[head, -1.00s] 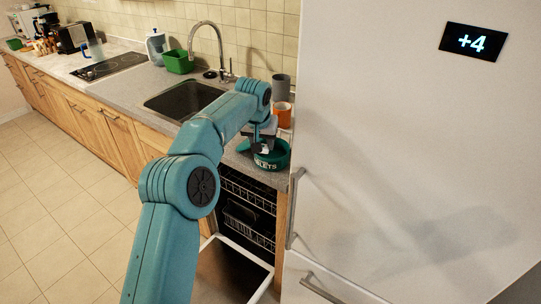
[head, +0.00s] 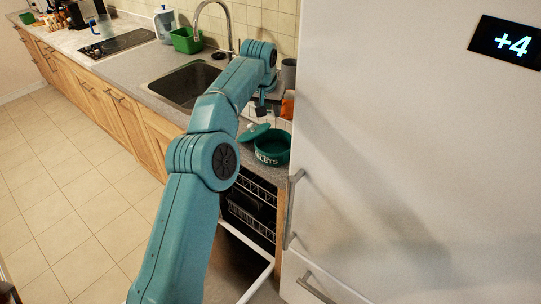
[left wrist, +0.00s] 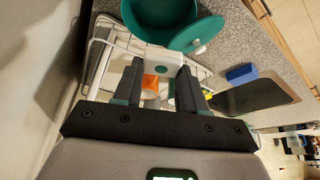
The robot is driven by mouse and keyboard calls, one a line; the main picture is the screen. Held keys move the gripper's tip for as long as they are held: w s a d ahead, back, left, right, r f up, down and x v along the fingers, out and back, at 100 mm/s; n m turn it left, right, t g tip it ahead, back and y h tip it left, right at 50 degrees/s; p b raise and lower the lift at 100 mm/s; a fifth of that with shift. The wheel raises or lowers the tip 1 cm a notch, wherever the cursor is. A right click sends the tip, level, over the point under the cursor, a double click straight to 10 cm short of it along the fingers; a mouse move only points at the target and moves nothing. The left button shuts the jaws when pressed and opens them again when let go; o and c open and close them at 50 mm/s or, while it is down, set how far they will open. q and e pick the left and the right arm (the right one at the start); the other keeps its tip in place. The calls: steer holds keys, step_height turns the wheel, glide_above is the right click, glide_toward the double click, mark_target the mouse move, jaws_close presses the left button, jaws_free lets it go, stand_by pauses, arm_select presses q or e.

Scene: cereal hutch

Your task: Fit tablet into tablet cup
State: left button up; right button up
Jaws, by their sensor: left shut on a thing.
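My left gripper (head: 262,108) is above the counter behind the tablet tub. In the left wrist view, its fingers (left wrist: 160,66) are shut on a small pale block, which looks like the tablet (left wrist: 158,57). The teal tub (head: 272,149) stands open at the counter's end, its label partly readable. Its teal lid (head: 254,132) leans at its left side. Both also show in the left wrist view, the tub (left wrist: 150,38) and the lid (left wrist: 198,34). I cannot pick out the tablet cup. My right gripper is out of view.
The dishwasher is open below the tub, with a rack (head: 250,205) and lowered door (head: 243,262). The white fridge (head: 400,150) is close on the right. An orange cup (head: 287,106) and a grey cup (head: 289,74) stand behind. A blue sponge (left wrist: 241,74) lies on the counter.

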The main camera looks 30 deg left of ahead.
arm_select(q)
step_height(320, 180, down, 11)
steer(key=shift+d+b, duration=0.1)
steer(key=shift+b, duration=0.6)
steer(key=shift+s+f, duration=0.1)
steer(key=shift+f, duration=0.2)
steer(key=x, duration=0.4)
steer(key=shift+s+d+f, duration=0.25)
steer(key=shift+s+d, duration=0.05)
steer(key=shift+f, duration=0.2)
steer(key=shift+s+a+r, duration=0.1)
steer(key=shift+s, duration=0.2)
steer(key=shift+w+f, duration=0.25)
steer(key=shift+f, duration=0.05)
steer(key=o, duration=0.8)
steer(key=shift+s+r, duration=0.15)
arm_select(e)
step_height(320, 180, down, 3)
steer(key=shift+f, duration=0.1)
